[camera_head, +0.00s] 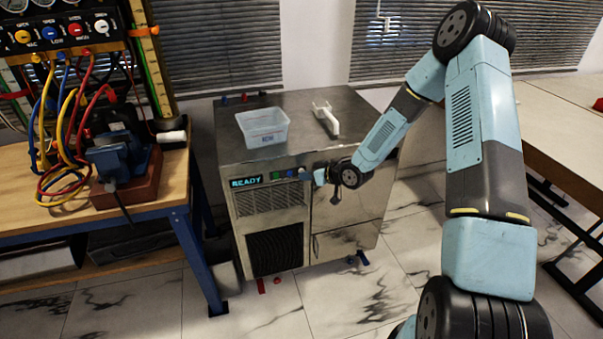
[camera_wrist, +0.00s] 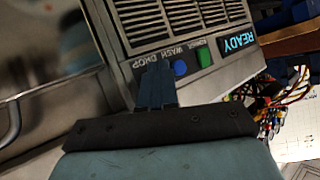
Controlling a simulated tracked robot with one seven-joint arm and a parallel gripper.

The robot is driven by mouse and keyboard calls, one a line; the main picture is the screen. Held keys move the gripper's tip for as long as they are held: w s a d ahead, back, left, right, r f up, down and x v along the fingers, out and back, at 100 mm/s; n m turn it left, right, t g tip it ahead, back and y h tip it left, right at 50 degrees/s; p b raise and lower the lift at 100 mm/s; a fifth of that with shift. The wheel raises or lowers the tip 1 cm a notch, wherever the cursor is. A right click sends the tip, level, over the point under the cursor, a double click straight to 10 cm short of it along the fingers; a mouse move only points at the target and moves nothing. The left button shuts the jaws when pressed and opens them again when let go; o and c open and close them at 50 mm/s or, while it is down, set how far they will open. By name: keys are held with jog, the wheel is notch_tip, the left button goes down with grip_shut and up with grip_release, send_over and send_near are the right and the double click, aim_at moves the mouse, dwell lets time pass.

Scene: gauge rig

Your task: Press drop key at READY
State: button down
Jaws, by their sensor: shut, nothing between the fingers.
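The steel machine (camera_head: 345,215) has a lit display (camera_head: 246,182) that reads READY, and the display also shows in the wrist view (camera_wrist: 238,40). Beside it are a green key (camera_head: 277,176), a blue key (camera_head: 289,173) and a pale key (camera_head: 301,170). In the wrist view the green key (camera_wrist: 204,58) and blue key (camera_wrist: 180,68) are clear. The DROP label (camera_wrist: 148,57) shows, but its key is hidden behind my fingers. My gripper (camera_head: 320,177) is shut and empty, close to the panel at the pale key's right. In the wrist view its fingertips (camera_wrist: 157,70) overlap the drop key's place; contact cannot be told.
A clear tub (camera_head: 262,128) and a white scoop (camera_head: 326,118) stand on the machine's top. A workbench (camera_head: 180,180) with cables and a blue vise (camera_head: 118,155) is at the left. Another table (camera_head: 560,145) is at the right.

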jog(key=shift+w, duration=0.2)
jog(key=shift+s, duration=0.15)
dwell(0.5)
jog(key=shift+s+d, duration=0.2)
jog(key=shift+s, duration=0.4)
jog(key=shift+s, duration=0.1)
jog(key=shift+s+d, duration=0.25)
jog(key=shift+s, duration=0.55)
jog(key=shift+s+d, duration=0.2)
jog(key=shift+s, duration=0.55)
jog(key=shift+s+d, duration=0.25)
jog(key=shift+s, duration=0.55)
